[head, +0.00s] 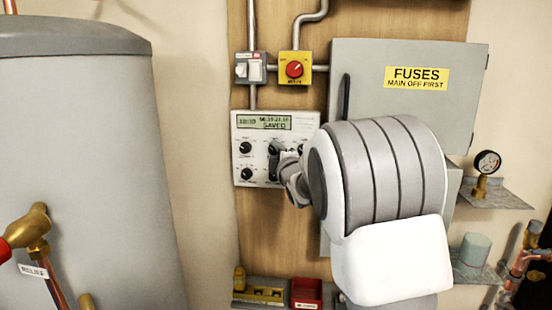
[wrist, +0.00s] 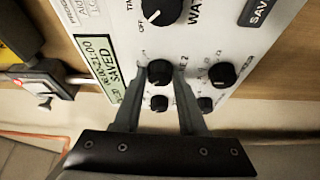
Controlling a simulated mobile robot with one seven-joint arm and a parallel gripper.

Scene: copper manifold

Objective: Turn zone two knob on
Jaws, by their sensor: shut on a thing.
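A white control panel (head: 262,121) with a small display reading SAVED hangs on the wooden board. In the wrist view, the zone two knob (wrist: 159,72) is black and round, with a partly covered label ending in "NE 2" beside it. My gripper (wrist: 160,78) has one finger on each side of this knob and is shut on it. The knob's exact pointer angle is hard to read. In the head view, my gripper (head: 281,163) is at the panel's middle, and my arm hides the panel's right part.
Other black knobs sit close by: one above (wrist: 162,9), one to the right (wrist: 222,75), and small ones below (wrist: 206,103). A grey fuse box (head: 400,60) is behind my arm. A yellow switch box (head: 295,69) and a grey switch (head: 249,68) are above the panel.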

